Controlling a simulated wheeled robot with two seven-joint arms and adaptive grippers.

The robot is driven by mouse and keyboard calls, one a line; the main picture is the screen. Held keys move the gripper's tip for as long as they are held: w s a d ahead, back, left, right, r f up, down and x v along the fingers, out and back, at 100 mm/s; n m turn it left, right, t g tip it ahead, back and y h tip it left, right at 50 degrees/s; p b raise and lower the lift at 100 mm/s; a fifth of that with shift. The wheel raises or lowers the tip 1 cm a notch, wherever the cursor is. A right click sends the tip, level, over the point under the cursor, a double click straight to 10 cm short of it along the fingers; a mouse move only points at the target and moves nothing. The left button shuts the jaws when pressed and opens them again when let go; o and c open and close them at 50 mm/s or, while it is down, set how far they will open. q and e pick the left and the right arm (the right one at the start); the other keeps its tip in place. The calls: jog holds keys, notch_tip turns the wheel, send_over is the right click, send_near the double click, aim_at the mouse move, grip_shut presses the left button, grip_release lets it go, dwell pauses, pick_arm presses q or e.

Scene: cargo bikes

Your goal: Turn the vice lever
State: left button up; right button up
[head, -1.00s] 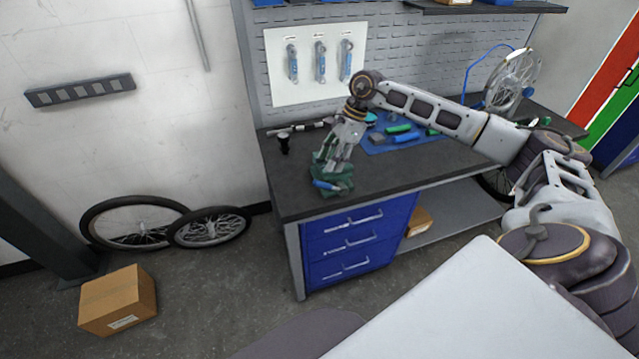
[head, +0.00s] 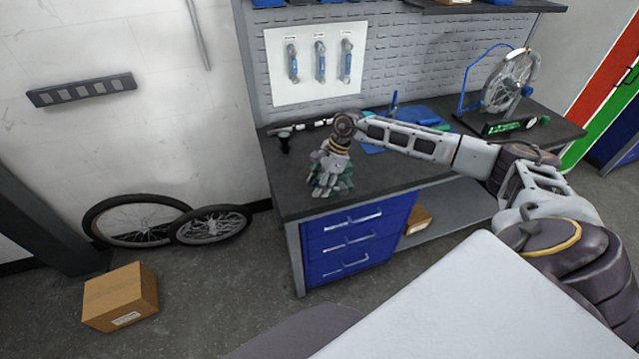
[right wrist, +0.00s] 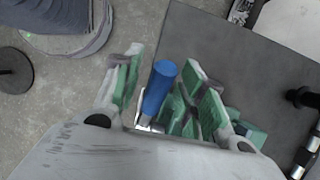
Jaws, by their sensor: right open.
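The green vice (head: 340,181) stands at the front left corner of the workbench, partly hidden behind my right gripper (head: 322,186). In the right wrist view the vice body (right wrist: 178,112) shows between and beside my fingers. Its lever has a blue handle (right wrist: 159,86), which lies between the two open fingers of my right gripper (right wrist: 163,72), nearer the left one. I cannot tell whether a finger touches it. In the head view the lever is hidden by the gripper. My left gripper is not in view.
The dark workbench (head: 385,178) has blue drawers (head: 345,240) below. A blue mat (head: 372,147) with tools lies behind my right arm. A wheel stand (head: 507,90) is at the bench's right. A cardboard box (head: 121,297) and bicycle wheels (head: 137,219) are on the left floor.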

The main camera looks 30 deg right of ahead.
jog(key=shift+c, duration=0.5)
grip_shut()
jog(key=shift+w, duration=0.1)
